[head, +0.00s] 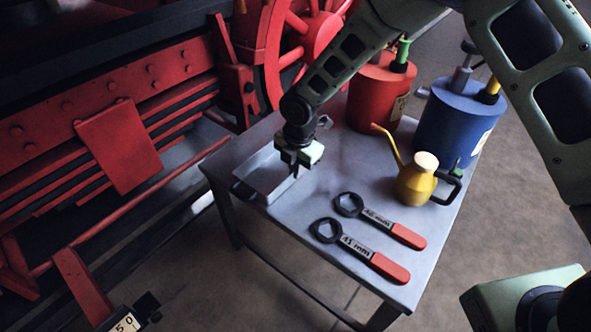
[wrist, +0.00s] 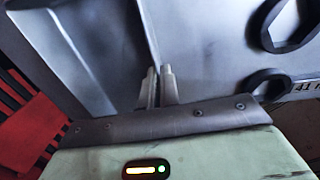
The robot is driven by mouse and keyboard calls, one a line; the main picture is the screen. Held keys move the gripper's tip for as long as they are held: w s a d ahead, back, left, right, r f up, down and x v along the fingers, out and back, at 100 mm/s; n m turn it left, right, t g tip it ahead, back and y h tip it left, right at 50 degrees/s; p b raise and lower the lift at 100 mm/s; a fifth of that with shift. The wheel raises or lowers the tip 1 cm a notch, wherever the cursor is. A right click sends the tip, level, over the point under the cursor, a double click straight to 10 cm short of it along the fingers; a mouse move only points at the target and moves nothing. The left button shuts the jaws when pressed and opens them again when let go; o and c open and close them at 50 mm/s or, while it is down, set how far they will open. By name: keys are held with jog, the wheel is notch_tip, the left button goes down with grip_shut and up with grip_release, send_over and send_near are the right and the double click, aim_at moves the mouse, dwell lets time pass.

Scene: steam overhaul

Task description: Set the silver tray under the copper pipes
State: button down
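The silver tray (head: 258,176) is a shallow rectangular tray at the left edge of the grey table. In the wrist view the tray (wrist: 68,50) fills the upper left, its right wall running down toward the fingers. My gripper (head: 296,172) points down at the tray's right wall. In the wrist view my gripper's (wrist: 160,86) two pale fingers are close together, one on each side of the wall, and look shut on it. The tray appears to rest on the table. I cannot make out any copper-coloured pipes.
The table (head: 300,225) also holds two ring spanners with red grips (head: 366,250), a yellow oil can (head: 416,180), a red canister (head: 378,95) and a blue canister (head: 458,122). A red and black locomotive (head: 110,130) stands close to the table's left.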

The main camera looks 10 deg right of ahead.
jog(key=c, duration=2.1)
grip_release()
jog(key=shift+f, duration=0.1)
jog(key=o, duration=0.5)
jog(key=shift+c, duration=0.2)
notch_tip(320, 180, up, 12)
jog(key=p, duration=0.3)
jog(key=shift+s+d, duration=0.35)
